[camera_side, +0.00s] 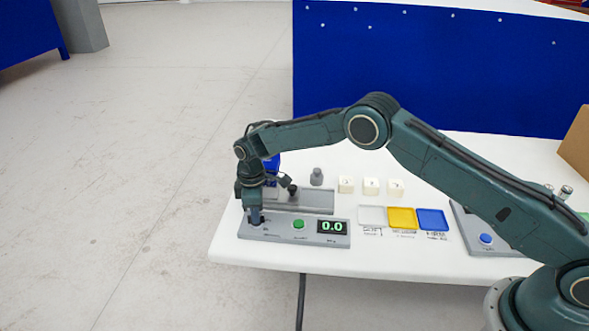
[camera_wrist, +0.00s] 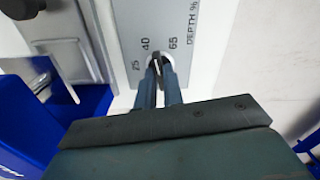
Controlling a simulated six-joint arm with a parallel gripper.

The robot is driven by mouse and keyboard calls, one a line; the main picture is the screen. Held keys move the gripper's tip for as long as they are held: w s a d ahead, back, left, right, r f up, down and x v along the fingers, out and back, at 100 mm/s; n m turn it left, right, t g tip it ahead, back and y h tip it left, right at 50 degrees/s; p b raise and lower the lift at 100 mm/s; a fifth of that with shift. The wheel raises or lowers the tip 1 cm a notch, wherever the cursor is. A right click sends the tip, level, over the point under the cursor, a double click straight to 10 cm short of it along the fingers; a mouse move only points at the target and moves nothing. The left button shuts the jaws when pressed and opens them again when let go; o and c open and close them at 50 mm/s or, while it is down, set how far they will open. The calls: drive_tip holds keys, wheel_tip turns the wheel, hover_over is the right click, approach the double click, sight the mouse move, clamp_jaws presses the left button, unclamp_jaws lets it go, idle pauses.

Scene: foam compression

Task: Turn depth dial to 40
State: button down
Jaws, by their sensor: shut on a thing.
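The depth dial (camera_wrist: 156,66) is a small dark knob on a grey panel (camera_wrist: 125,30), printed with 25, 40, 65 and "DEPTH %". My gripper (camera_wrist: 159,80) is shut on the dial, with one finger on each side. The fingers hide much of the knob, and I cannot tell exactly which mark it points to. In the side view my gripper (camera_side: 255,216) reaches down onto the left end of the control panel (camera_side: 280,236), where the dial is hidden.
The panel also carries a green button (camera_side: 299,224) and a display reading 0.0 (camera_side: 332,227). Behind it are a grey fixture (camera_side: 310,200) and several white blocks (camera_side: 346,184). White, yellow (camera_side: 402,218) and blue trays (camera_side: 432,219) lie to the right, near a blue button (camera_side: 486,239).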

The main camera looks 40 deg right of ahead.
drive_tip(key=shift+n, duration=1.7)
drive_tip(key=c, duration=1.5)
unclamp_jaws()
drive_tip(key=shift+r, duration=0.1)
drive_tip(key=shift+r, duration=6.9)
